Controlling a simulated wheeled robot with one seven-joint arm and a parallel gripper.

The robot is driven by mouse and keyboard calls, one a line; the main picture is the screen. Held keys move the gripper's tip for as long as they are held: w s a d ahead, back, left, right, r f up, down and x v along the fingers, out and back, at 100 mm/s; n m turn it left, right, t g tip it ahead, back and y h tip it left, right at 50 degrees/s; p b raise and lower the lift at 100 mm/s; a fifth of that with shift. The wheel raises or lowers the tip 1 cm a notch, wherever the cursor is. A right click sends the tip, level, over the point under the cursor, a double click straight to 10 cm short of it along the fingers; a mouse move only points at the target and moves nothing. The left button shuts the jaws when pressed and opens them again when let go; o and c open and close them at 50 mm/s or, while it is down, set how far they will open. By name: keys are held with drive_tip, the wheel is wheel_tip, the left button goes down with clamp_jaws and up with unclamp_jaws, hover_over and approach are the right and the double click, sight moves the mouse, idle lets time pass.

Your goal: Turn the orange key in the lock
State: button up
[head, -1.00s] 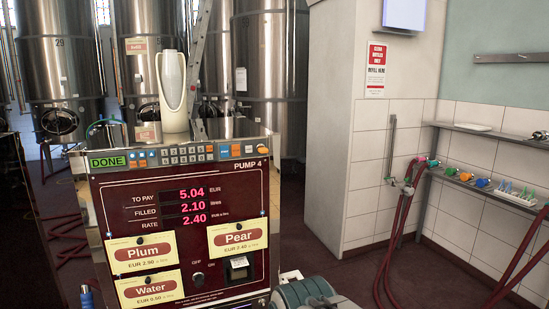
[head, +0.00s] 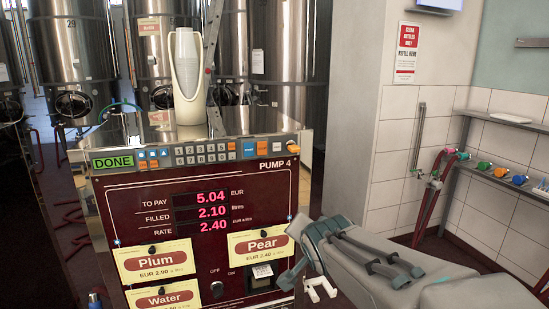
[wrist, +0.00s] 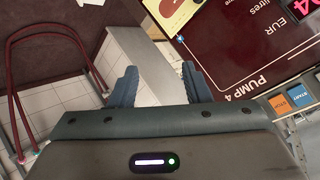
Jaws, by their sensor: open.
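Pump 4 (head: 205,215) is a dark red cabinet in the head view, with a shiny top edge. A small round lock (head: 216,288) sits low on its front, near the words OFF and ON. No orange key can be made out clearly in it. A small orange piece (head: 291,143), perhaps the key, lies at the right top corner of the pump; it is too small to tell. My gripper (wrist: 159,68) is open and empty, in front of the pump's right edge. In the wrist view its fingers point past the pump's side towards the floor and wall.
A cream jug (head: 188,85) stands on the pump top behind the keypad. Price cards for Plum (head: 156,262), Pear (head: 262,245) and Water (head: 165,299) hang on the front. A white bracket (head: 318,288) is at the pump's lower right. A shelf with coloured fittings (head: 500,172) lines the right wall.

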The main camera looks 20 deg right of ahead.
drive_tip(key=w+d+r+m+t, duration=0.35)
drive_tip(key=w+r+m, duration=0.2)
drive_tip(key=r, duration=0.25)
drive_tip(key=m+t+y+p, duration=0.1)
drive_tip(key=m+t+y, duration=0.1)
drive_tip(key=t, duration=0.2)
approach(296, 150)
drive_tip(key=w, duration=0.2)
drive_tip(key=shift+y, duration=0.4)
drive_tip(key=w+b, duration=0.1)
drive_tip(key=w, duration=0.4)
drive_tip(key=w+b, duration=0.1)
drive_tip(key=w, duration=0.1)
drive_tip(key=shift+w+d+b, duration=0.2)
drive_tip(key=shift+d+b, duration=0.05)
drive_tip(key=shift+b, duration=0.05)
drive_tip(key=shift+w, duration=0.6)
drive_tip(key=shift+r, duration=0.1)
clamp_jaws()
drive_tip(key=shift+m+p, duration=0.25)
drive_tip(key=shift+p, duration=0.2)
